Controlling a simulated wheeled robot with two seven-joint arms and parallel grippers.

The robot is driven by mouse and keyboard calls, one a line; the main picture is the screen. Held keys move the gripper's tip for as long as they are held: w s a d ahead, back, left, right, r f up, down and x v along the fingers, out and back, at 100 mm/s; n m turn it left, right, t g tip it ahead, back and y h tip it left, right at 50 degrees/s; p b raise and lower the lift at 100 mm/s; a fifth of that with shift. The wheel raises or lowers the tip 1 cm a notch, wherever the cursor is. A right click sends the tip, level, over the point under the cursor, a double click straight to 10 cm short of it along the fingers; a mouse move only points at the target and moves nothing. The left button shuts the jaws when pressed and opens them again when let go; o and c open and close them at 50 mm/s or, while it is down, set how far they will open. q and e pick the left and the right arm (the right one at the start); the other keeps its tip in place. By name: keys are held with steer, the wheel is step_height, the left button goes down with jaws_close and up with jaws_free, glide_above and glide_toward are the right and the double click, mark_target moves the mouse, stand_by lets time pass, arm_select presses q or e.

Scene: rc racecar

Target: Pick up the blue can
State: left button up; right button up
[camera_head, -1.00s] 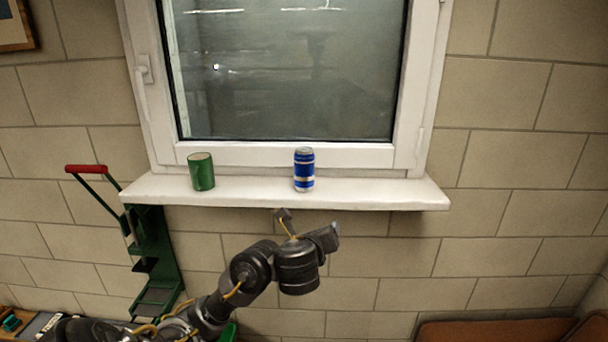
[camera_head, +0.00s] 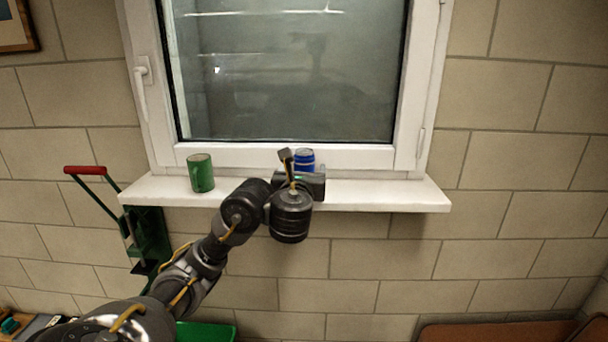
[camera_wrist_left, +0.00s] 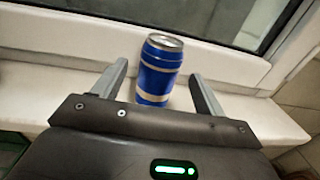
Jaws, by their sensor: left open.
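The blue can (camera_head: 304,157) stands upright on the white windowsill; my left gripper hides its lower part in the head view. In the left wrist view the can (camera_wrist_left: 159,72) shows nearly whole, with silver bands and a silver top. My left gripper (camera_head: 298,178) is in front of the can at sill height. Its two fingers (camera_wrist_left: 158,85) are apart and point toward the can, one on each side of the view of it. Nothing is held; I cannot tell whether the can is between the fingertips. My right gripper is not in view.
A green mug (camera_head: 200,173) stands on the windowsill (camera_head: 385,194) to the left of the can. The closed window (camera_head: 290,75) rises behind the sill. A green stand with a red handle (camera_head: 86,170) is at the left. The sill's right end is clear.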

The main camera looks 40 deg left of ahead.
mark_target(306, 155)
arm_select(q)
steer(key=shift+w+a+r, duration=0.15)
steer(key=b+x, duration=0.2)
steer(key=x, duration=0.2)
steer(key=shift+w+a, duration=0.2)
steer(key=shift+w, duration=0.05)
steer(key=shift+r, duration=0.1)
steer(key=c, duration=1)
steer(key=shift+r, duration=0.1)
